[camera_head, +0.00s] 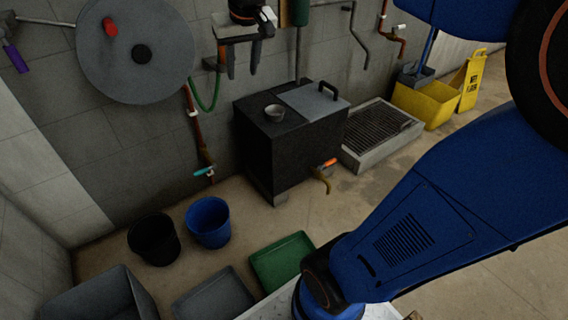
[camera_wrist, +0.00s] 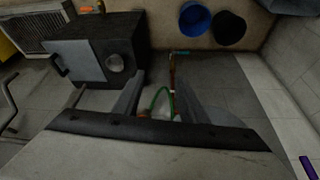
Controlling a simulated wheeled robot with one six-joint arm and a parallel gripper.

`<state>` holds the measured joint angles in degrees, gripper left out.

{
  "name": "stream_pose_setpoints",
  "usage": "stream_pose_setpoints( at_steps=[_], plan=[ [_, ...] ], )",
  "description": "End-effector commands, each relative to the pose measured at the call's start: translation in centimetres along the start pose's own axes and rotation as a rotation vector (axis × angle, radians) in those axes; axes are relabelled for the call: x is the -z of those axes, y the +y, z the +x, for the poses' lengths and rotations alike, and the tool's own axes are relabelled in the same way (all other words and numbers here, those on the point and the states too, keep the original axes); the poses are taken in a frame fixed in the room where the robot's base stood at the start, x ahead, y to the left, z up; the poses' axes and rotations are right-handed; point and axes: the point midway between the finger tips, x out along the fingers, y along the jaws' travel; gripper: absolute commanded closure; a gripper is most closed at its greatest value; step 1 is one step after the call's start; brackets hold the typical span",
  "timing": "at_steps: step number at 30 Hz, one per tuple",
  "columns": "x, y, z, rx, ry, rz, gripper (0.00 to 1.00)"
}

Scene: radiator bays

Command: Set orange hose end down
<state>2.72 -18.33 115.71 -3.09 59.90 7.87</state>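My gripper (camera_head: 243,72) hangs in front of the grey wall, fingers down, left of centre in the head view. In the wrist view its two fingers (camera_wrist: 159,78) stand apart with no object clearly clamped between them. A green hose (camera_head: 206,105) makes a loop by the wall, left of my gripper. The hose also shows in the gap between the fingers in the wrist view (camera_wrist: 161,90); it seems to lie behind them. Small reddish-brown bits show near the palm there, but I cannot tell whether one is the orange hose end.
A black box (camera_head: 262,155) with an orange-handled tap (camera_head: 329,163) stands on the floor. A blue bucket (camera_head: 208,222), a black bucket (camera_head: 154,240), a green tray (camera_head: 282,262) and a grey tray (camera_head: 213,296) lie in front. A floor grate (camera_head: 380,132) is to the right.

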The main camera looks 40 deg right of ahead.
Motion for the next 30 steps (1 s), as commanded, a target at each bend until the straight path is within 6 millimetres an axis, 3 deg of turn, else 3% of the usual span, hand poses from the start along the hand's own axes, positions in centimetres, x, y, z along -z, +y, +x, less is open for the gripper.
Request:
stream_pose_setpoints(
  at_steps=[1,8,18,24,30],
  plan=[
    [-2.1,0.0,-0.2,0.005,0.003,-0.01,0.62],
    [-10.9,0.0,0.3,0.027,0.007,-0.063,0.62],
    [-22.9,0.3,3.0,0.056,0.012,-0.133,0.62],
    [-26.4,0.5,4.3,0.065,0.015,-0.153,0.62],
    [-27.0,0.5,4.5,0.066,0.014,-0.158,0.62]
  ],
)
